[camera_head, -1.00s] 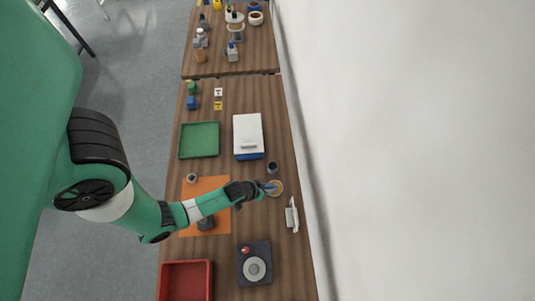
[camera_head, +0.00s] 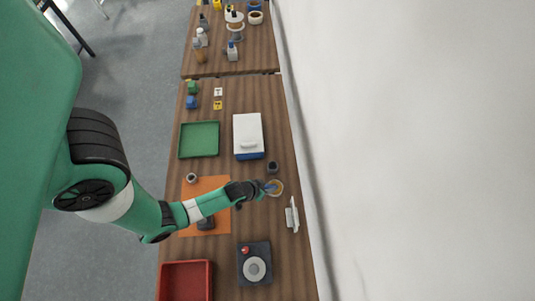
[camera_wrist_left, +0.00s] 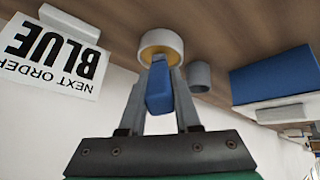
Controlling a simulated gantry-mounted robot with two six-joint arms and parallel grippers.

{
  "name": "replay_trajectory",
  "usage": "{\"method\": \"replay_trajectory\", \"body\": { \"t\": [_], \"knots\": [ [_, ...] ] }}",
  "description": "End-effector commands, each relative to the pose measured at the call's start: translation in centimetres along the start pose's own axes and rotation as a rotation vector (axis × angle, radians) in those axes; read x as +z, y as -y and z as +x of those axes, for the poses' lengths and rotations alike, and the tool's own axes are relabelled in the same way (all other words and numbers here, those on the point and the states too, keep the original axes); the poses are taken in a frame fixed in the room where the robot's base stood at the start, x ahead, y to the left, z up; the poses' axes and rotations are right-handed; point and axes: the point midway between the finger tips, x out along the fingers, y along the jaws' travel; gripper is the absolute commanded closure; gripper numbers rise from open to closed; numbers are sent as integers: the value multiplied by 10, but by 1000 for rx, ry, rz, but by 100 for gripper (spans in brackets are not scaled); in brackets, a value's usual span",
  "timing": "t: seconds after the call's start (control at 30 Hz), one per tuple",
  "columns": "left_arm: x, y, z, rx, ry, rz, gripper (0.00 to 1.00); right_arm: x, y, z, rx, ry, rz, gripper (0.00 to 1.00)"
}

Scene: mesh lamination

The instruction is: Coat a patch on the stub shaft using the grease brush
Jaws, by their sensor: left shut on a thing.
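My left gripper (camera_head: 265,189) is shut on the grease brush, whose blue handle shows between the fingers in the left wrist view (camera_wrist_left: 158,92). The brush's lower end reaches into a round pale pot with a yellow inside (camera_wrist_left: 172,40); its bristles are hidden. In the head view the pot (camera_head: 281,188) stands near the table's wall side, at my fingertips. A dark grey piece (camera_head: 206,223), possibly the stub shaft in a holder, stands on an orange mat (camera_head: 189,212) under my left arm and is partly covered. My right gripper is not in view.
A small dark cup (camera_head: 272,167) and a white-topped blue box (camera_head: 248,134) stand beyond the pot. A sign (camera_head: 292,215) reads "NEXT ORDER BLUE" (camera_wrist_left: 55,58). A green tray (camera_head: 199,139), red tray (camera_head: 185,280) and dark dial unit (camera_head: 254,263) flank the mat.

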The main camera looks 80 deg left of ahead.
Motion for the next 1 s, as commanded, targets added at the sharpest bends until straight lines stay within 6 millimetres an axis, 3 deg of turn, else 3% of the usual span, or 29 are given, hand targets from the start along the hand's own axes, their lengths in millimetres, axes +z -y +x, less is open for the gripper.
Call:
{"method": "replay_trajectory", "body": {
  "t": [0.43, 1.0],
  "knots": [
    [1, 0, -2, -2, 7, 0, 100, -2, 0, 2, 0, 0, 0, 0],
    [-30, -8, -47, -1, 3, 0, 100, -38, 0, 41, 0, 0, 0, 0]
  ]
}}
